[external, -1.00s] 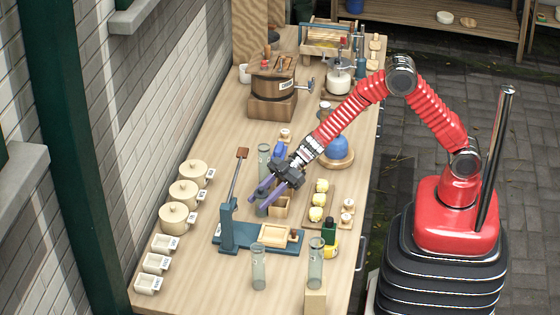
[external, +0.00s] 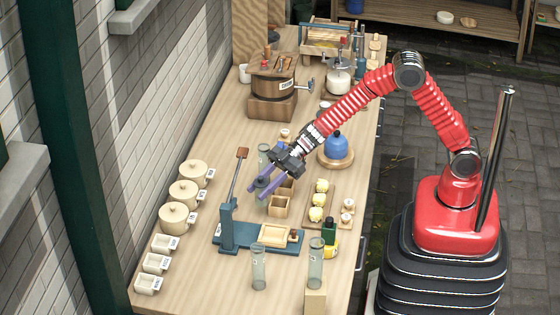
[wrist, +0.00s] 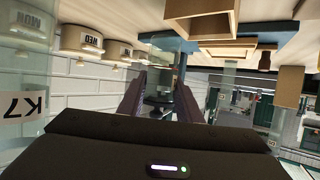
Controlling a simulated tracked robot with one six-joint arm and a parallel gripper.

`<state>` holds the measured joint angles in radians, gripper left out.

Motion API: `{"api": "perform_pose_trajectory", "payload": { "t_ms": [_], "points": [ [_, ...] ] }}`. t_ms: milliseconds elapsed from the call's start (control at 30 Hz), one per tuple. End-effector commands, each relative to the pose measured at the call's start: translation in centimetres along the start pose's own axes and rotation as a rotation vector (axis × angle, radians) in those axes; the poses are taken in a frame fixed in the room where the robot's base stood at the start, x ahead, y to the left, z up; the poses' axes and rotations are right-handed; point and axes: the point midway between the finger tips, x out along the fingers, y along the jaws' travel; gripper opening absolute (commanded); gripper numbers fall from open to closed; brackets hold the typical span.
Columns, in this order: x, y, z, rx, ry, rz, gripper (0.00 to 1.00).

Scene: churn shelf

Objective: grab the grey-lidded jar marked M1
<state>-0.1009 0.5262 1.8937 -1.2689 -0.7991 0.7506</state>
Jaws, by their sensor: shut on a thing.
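My gripper (external: 258,191) has its two purple fingers shut on the grey-lidded jar (external: 262,182), left of a small open wooden box. Its dark grey lid shows between the fingers. In the wrist view the dark lid (wrist: 158,101) also sits between the fingertips (wrist: 160,88). The clear glass is hard to make out, and the M1 mark does not show. Another glass jar (external: 264,152) stands just behind the gripper. A glass jar marked K7 (wrist: 22,106) shows at the left of the wrist view.
A blue press with an upright lever (external: 227,225) stands in front of the gripper. Small wooden boxes (external: 278,207) are close on its right. Two clear glasses (external: 258,268) stand near the front. Lidded cream pots (external: 178,218) line the left edge. A blue bell-shaped thing (external: 336,147) is at the right.

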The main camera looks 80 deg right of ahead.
Motion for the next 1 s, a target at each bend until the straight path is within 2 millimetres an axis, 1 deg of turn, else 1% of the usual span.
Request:
{"api": "perform_pose_trajectory", "payload": {
  "t_ms": [33, 100, 200, 333, 500, 1000],
  "points": [
    [-0.4, 0.0, -1.2, -0.004, 0.004, 0.001, 0.06],
    [-0.9, 0.0, -2.3, -0.004, 0.004, 0.001, 0.06],
    [-1.5, 0.0, -3.6, -0.002, 0.003, 0.001, 0.06],
    [-2.0, 0.0, -4.8, 0.0, 0.002, 0.001, 0.06],
    [-2.1, 0.0, -5.1, 0.0, 0.0, 0.0, 0.06],
    [-2.1, 0.0, -5.1, 0.0, 0.001, 0.0, 0.06]
  ]
}}
